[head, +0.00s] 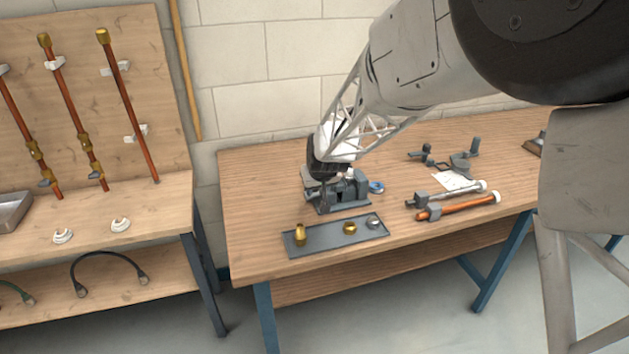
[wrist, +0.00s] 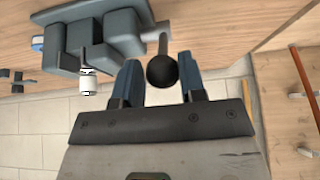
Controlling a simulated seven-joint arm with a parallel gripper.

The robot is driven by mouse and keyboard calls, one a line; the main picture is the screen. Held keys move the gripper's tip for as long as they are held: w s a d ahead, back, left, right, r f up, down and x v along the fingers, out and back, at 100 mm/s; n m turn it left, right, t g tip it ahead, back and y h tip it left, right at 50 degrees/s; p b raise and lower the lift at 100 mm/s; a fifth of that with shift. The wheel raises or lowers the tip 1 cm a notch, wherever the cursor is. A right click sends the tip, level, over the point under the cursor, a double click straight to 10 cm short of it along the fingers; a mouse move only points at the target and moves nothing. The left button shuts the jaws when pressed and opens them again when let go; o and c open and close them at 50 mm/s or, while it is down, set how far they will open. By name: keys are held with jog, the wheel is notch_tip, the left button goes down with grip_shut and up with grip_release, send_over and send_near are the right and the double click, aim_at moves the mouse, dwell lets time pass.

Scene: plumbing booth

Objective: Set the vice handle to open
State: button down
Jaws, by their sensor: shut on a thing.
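The grey vice (head: 347,198) stands on the wooden bench, behind the small parts tray. In the wrist view the vice (wrist: 85,35) fills the upper left, its blocky jaws side by side. Its handle, a thin rod with a dark ball knob (wrist: 162,72), sticks out towards my gripper (wrist: 162,84). The knob sits between my two blue-grey fingers, and my gripper is shut on the handle. In the head view my gripper (head: 322,182) is at the left end of the vice, and my wrist hides most of the handle there.
A grey tray (head: 322,245) with brass fittings lies in front of the vice. A blue roll (head: 376,187) is just right of it. Copper and grey pipe pieces (head: 456,207) and tools lie further right. A pipe board (head: 125,160) stands left.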

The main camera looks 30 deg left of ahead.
jog(key=shift+d+f, duration=0.4)
jog(key=shift+f, duration=0.05)
jog(key=c, duration=0.8)
grip_release()
jog(key=shift+a+r, duration=0.2)
jog(key=shift+r, duration=0.05)
jog(key=shift+s+r, duration=0.1)
jog(key=shift+v, duration=3.75)
jog(key=shift+d, duration=0.1)
